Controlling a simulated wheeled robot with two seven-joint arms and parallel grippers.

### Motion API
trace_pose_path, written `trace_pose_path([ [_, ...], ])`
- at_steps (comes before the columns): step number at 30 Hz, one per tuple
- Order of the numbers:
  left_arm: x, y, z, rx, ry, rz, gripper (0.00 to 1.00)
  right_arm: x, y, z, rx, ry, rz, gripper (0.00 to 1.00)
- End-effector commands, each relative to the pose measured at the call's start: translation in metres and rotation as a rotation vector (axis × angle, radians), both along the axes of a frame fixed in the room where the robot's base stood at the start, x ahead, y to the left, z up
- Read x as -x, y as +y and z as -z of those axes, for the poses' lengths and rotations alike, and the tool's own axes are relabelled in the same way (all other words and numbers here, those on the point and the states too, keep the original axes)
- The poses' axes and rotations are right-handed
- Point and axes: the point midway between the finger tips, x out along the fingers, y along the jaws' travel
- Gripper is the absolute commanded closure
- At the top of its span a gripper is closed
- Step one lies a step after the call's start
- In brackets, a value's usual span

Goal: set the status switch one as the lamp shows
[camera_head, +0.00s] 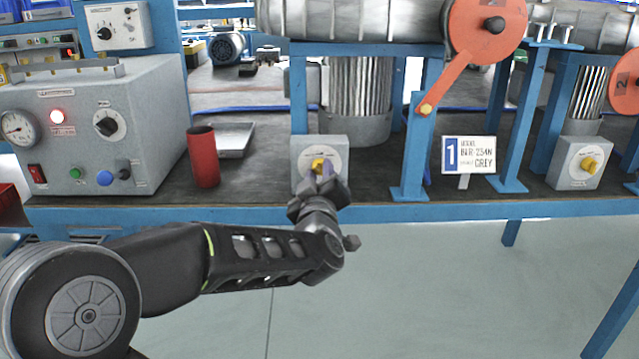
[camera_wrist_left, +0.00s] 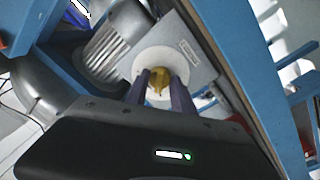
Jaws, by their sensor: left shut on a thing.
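The status switch one is a grey box (camera_head: 308,150) with a round pale plate and a yellow knob (camera_head: 319,164), on the bench below blower one. My left gripper (camera_head: 322,176) reaches it from the front and is shut on the yellow knob. In the left wrist view the two fingers stand on either side of the knob (camera_wrist_left: 158,82), over the pale plate (camera_wrist_left: 150,62). The fingers hide part of the knob, so its exact setting is hard to read. My right gripper is not in view.
A sign (camera_head: 468,155) with the number 1 stands right of the box. A red cup (camera_head: 203,157) and a metal tray (camera_head: 236,138) are to its left. Blue frame legs (camera_head: 411,150) stand close by. A second switch box (camera_head: 580,162) is at the right.

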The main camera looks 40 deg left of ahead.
Motion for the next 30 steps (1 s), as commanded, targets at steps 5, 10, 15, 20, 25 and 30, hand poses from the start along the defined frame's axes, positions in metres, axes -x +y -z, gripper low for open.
trace_pose_path([
  [5, 0.0000, -0.0005, 0.0011, 0.032, -0.023, 0.001, 1.00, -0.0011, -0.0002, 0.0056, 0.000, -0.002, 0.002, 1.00],
  [10, -0.0001, -0.0005, 0.0004, 0.040, -0.028, 0.002, 1.00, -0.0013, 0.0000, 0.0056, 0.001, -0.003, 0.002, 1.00],
  [15, -0.0001, -0.0005, 0.0003, 0.040, -0.028, 0.001, 1.00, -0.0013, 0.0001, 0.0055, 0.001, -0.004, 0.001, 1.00],
  [20, -0.0001, -0.0005, 0.0003, 0.039, -0.027, 0.001, 0.63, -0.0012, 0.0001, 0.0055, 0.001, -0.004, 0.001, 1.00],
  [25, -0.0001, -0.0003, 0.0002, 0.038, -0.028, 0.000, 0.49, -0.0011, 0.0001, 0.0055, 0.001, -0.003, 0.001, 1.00],
  [30, -0.0001, -0.0001, 0.0002, 0.038, -0.028, 0.000, 0.49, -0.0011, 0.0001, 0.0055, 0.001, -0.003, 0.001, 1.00],
])
